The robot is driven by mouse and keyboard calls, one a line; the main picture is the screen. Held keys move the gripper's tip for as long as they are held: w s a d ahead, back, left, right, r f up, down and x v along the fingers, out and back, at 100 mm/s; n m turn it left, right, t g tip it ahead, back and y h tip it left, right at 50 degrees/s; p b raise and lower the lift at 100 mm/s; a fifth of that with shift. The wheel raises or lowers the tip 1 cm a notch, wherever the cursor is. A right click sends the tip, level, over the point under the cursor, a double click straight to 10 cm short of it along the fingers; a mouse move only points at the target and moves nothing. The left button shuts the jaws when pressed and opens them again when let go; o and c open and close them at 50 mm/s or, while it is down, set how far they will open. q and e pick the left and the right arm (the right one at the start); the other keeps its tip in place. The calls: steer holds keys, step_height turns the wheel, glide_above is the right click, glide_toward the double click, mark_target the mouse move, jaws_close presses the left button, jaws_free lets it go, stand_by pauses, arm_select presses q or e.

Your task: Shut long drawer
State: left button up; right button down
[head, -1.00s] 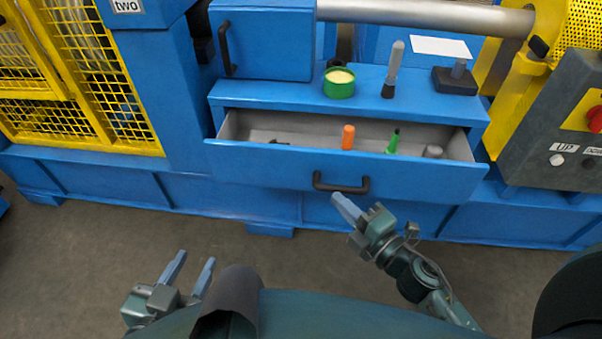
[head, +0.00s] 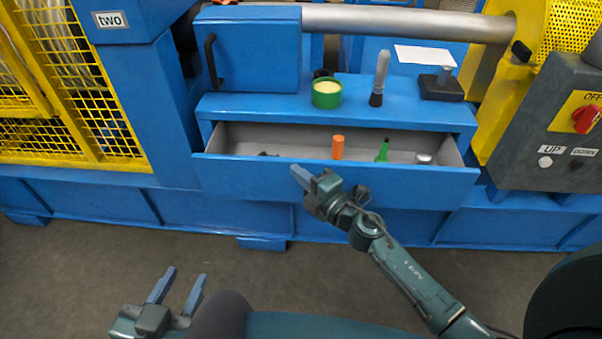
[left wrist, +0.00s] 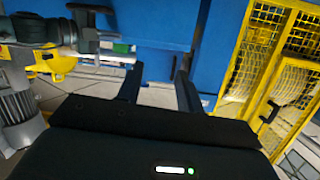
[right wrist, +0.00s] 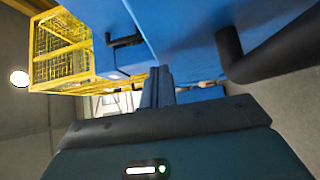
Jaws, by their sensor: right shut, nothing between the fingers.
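The long drawer (head: 425,187) stands open below the blue shelf, its inside showing from above. An orange cylinder (head: 338,147), a green pointed item (head: 382,150) and a grey round piece (head: 424,158) are in it. My right gripper (head: 296,170) is shut and empty at the drawer's front, left of its middle. In the head view it largely hides the dark drawer handle. The handle (right wrist: 270,55) shows large and close beside the fingers in the right wrist view; contact cannot be told. My left gripper (head: 187,272) is open and empty, low over the floor and away from the drawer.
A green tin (head: 327,93), a grey-handled tool (head: 380,78) and a black-based stand (head: 441,85) are on the shelf above. A blue cabinet door (head: 258,55) is at upper left. Yellow mesh guard (head: 75,90) stands left, a control box (head: 550,125) right. The floor in front is clear.

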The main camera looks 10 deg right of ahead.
steer(key=shift+w+d, duration=0.1)
steer(key=shift+w, duration=0.1)
arm_select(q)
steer(key=t+b, duration=0.1)
steer(key=d+m+t+h+b, duration=0.1)
steer(key=b, duration=0.1)
steer(key=shift+w+d+r+h+b, duration=0.1)
steer(key=shift+r+h+b, duration=0.1)
steer(key=shift+h+b, duration=0.1)
arm_select(e)
steer(key=w+d, duration=0.4)
steer(key=w, duration=0.8)
steer(key=shift+d+r, duration=0.15)
steer(key=shift+r, duration=0.1)
steer(key=shift+w, duration=0.1)
